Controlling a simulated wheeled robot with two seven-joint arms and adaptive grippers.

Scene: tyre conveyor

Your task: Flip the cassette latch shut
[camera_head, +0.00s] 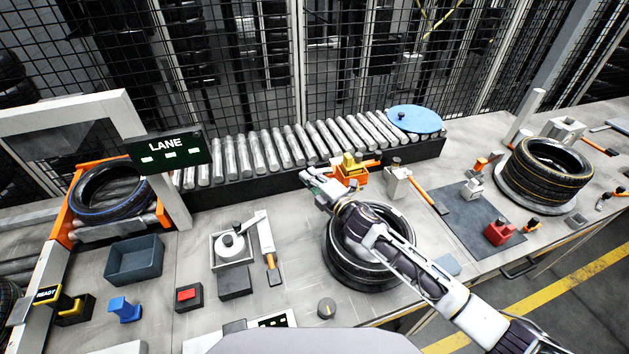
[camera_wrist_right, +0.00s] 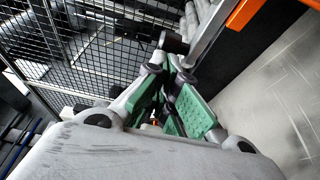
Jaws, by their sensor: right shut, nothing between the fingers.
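My right gripper (camera_head: 316,181) is beside the left side of an orange holder (camera_head: 351,178) with a yellow block on top, in front of the roller conveyor. In the right wrist view its green-padded fingers (camera_wrist_right: 176,82) are shut and empty. A grey bar with a dark end (camera_wrist_right: 173,42) lies just beyond the fingertips; I cannot tell if they touch. An orange bar (camera_wrist_right: 250,12) shows at the upper right. Neither view makes clear which part is the cassette latch. A grey block with an orange-handled lever (camera_head: 427,194) stands right of the holder. My left gripper is not in view.
My right arm passes over a black tyre (camera_head: 335,258) on the bench. The roller conveyor (camera_head: 270,150) runs behind, with a blue disc (camera_head: 415,120) at its right end. A white spool unit (camera_head: 231,247) and a grey bin (camera_head: 134,261) stand to the left. A stacked tyre (camera_head: 550,170) stands right.

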